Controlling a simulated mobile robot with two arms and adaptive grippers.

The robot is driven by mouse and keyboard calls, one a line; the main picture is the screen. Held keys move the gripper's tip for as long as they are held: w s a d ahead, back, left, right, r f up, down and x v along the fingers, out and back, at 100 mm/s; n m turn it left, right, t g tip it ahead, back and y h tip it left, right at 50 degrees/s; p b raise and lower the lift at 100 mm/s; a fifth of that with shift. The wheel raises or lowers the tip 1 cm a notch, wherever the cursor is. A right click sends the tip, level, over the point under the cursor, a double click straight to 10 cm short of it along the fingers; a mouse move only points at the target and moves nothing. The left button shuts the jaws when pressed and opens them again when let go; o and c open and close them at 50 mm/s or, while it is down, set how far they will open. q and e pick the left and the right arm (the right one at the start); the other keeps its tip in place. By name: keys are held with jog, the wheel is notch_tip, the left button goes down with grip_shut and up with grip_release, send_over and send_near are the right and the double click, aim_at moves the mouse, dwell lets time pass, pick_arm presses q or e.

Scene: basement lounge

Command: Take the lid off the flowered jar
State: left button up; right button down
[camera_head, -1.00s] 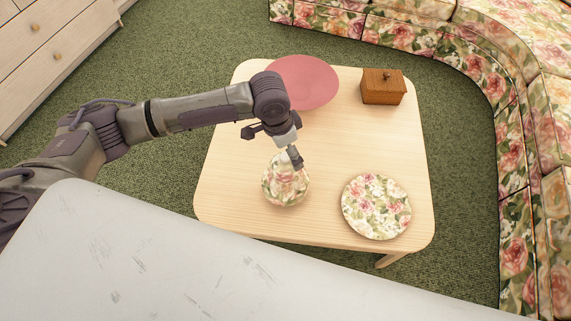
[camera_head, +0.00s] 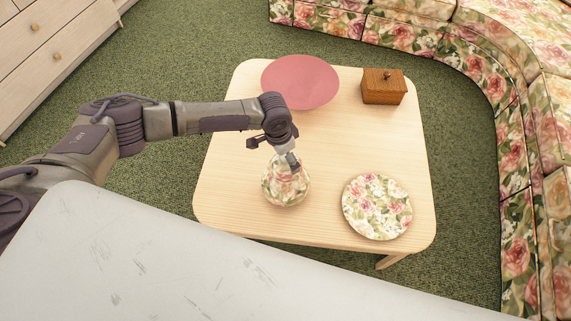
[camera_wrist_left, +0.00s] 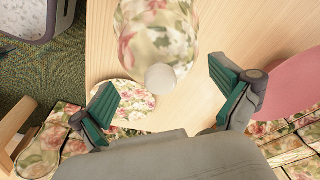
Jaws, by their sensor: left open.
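The flowered jar (camera_head: 282,190) stands upright near the front left of the low wooden table. Its lid is on, with a pale round knob (camera_wrist_left: 160,77) on top, seen in the left wrist view. The jar's flowered side (camera_wrist_left: 150,30) reaches the top edge there. My left gripper (camera_head: 290,163) is over the jar's top and hides part of the lid in the head view. In the left wrist view its green-padded fingers (camera_wrist_left: 165,85) are wide apart, one on each side of the knob, with nothing held. My right gripper is not in view.
A flowered plate (camera_head: 377,207) lies right of the jar. A pink dish (camera_head: 300,82) and a small wooden box (camera_head: 383,87) stand at the table's back. A flowered sofa (camera_head: 515,190) curves around the right. The table (camera_head: 335,140) is clear in the middle.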

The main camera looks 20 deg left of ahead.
pick_arm(q)
jog(key=shift+w+d+f, duration=0.1)
jog(key=shift+w+f, duration=0.05)
jog(key=shift+f, duration=0.55)
jog(key=shift+w+d+f, duration=0.1)
jog(key=shift+f, duration=0.6)
jog(key=c, duration=1.2)
